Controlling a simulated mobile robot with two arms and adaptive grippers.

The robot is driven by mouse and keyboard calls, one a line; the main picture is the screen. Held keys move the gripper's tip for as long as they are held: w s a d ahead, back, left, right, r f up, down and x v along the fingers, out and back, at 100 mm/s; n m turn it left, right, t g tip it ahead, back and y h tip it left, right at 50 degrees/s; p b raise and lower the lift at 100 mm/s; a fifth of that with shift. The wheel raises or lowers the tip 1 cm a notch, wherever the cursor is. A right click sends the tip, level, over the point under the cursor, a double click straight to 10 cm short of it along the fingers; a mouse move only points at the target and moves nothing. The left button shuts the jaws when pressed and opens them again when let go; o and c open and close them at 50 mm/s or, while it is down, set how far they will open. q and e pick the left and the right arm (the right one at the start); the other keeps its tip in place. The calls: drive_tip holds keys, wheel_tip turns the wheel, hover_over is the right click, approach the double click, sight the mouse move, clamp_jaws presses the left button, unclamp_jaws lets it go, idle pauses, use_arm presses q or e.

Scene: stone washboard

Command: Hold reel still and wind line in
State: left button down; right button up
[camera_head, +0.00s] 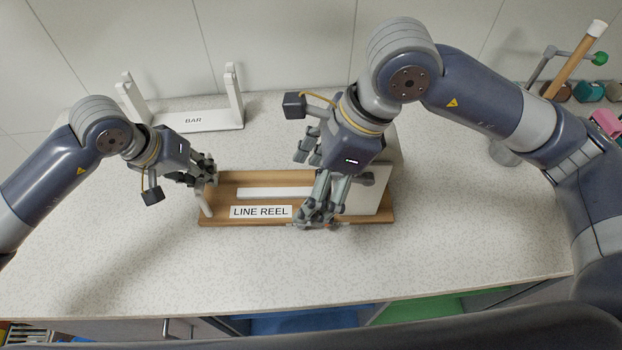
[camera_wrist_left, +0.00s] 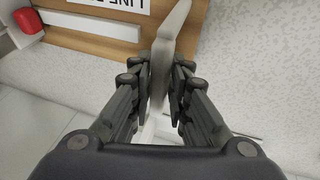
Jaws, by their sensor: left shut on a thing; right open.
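The line reel is a wooden base (camera_head: 222,219) with a "LINE REEL" label, a white strip (camera_head: 262,192) and a white panel (camera_head: 370,195) at its right. A white upright (camera_head: 206,203) stands at its left end. My left gripper (camera_head: 208,174) is shut on this upright; in the left wrist view the upright (camera_wrist_left: 174,35) sits between the fingers. My right gripper (camera_head: 318,216) is open, over the front edge of the base, right of the label. Its fingers and arm hide part of the reel. A red part (camera_wrist_left: 28,20) shows in the left wrist view. I cannot make out the line.
A white stand marked "BAR" (camera_head: 205,121) with two uprights is at the back left. A stand with a wooden rod (camera_head: 573,60) and several coloured items are at the back right. The speckled countertop (camera_head: 190,270) is clear in front.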

use_arm(q)
drive_tip(key=shift+w+a, duration=0.1)
drive_tip(key=shift+a, duration=0.05)
use_arm(e)
drive_tip(key=v, duration=1.2)
use_arm(q)
drive_tip(key=c, duration=1.4)
unclamp_jaws()
drive_tip(key=shift+c, duration=0.2)
use_arm(e)
drive_tip(key=shift+a, duration=0.1)
use_arm(q)
drive_tip(key=v, duration=1.2)
